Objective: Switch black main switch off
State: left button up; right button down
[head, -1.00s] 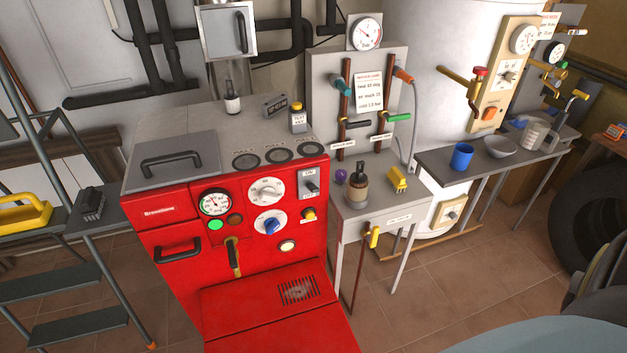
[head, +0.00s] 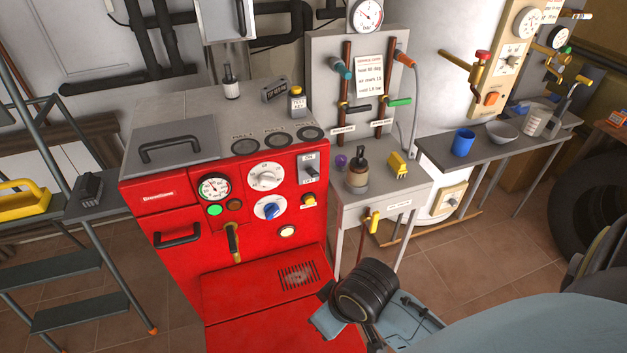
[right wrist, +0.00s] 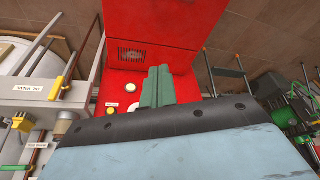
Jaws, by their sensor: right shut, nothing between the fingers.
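The black main switch (head: 311,171) is a small lever on a grey plate at the upper right of the red boiler's front panel (head: 190,260). The plate reads ON above and OFF below. I cannot tell clearly which way the lever is set. My right arm comes in at the bottom right of the head view, low in front of the boiler and below the switch; its fingers are not clear there. In the right wrist view my right gripper (right wrist: 157,86) shows green fingers together and empty, over the red boiler. I cannot make out the switch there. My left gripper is out of view.
Near the switch are a white dial (head: 265,177), a blue knob (head: 271,210), a yellow-and-red button (head: 308,200) and a cream button (head: 287,231). A brass tap (head: 233,240) sticks out of the front. A grey side table (head: 350,210) stands close on the right.

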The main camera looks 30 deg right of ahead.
jog(key=w+d+r, duration=0.1)
jog(key=w+d, duration=0.1)
jog(key=w, duration=0.9)
jog(key=w+d+r, duration=0.1)
jog(key=w+r, duration=0.1)
jog(key=w, duration=0.8)
jog(key=w+d+r+m+h, duration=0.2)
jog(key=w+d+r+m, duration=0.3)
jog(key=w+d+r, duration=0.8)
jog(key=d, duration=0.3)
jog(key=shift+w+d+r, duration=0.15)
jog(key=shift+r, duration=0.15)
jog(key=shift+f, duration=0.1)
